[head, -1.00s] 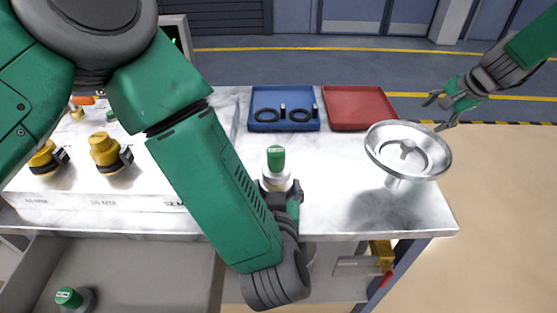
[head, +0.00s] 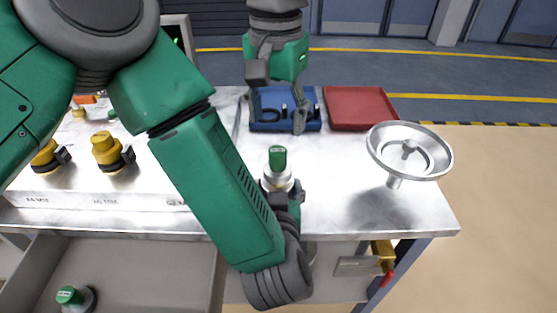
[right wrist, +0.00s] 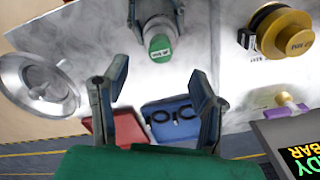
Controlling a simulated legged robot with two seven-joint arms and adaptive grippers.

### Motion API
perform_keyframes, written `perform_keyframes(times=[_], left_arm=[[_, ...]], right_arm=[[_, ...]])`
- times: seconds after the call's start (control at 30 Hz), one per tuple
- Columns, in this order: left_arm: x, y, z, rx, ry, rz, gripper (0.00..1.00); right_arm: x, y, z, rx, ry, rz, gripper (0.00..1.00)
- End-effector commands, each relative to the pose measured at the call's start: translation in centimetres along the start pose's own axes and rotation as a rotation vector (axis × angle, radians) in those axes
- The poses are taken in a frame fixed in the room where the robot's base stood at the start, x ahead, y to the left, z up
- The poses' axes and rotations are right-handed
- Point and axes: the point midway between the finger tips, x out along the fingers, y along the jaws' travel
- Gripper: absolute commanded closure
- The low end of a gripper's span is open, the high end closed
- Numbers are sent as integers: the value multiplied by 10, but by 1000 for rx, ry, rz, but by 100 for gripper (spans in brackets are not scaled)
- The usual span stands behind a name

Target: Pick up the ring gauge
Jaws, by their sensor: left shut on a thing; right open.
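My left gripper (head: 284,194) is shut on a green-capped metal part (head: 278,160), held upright at the table's front middle.
A red tray (head: 360,108) stands right of the blue one. A silver handwheel (head: 410,150) stands at the right of the table. Yellow-topped parts (head: 106,150) stand on the left. A drawer with another green-capped part (head: 72,297) is open in front.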

Motion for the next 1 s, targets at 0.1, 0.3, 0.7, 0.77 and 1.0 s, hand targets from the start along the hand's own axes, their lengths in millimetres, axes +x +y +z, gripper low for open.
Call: perform_keyframes(times=[0.1, 0.3, 0.7, 0.77, 1.0], left_arm=[[0, 0, 0, -1, -1, 1, 68], [-1, 0, 1, 0, -1, 2, 68], [-1, 0, 0, 0, -1, 1, 68], [-1, 0, 1, 0, -1, 1, 68], [-1, 0, 1, 0, -1, 1, 68]], right_arm=[[23, 0, 0, -1, -4, 1, 47], [41, 0, 0, 0, -3, -1, 47], [90, -1, -5, 1, -3, -1, 47], [93, -1, -5, 1, -3, -1, 47], [93, -1, -5, 1, -1, -2, 50]])
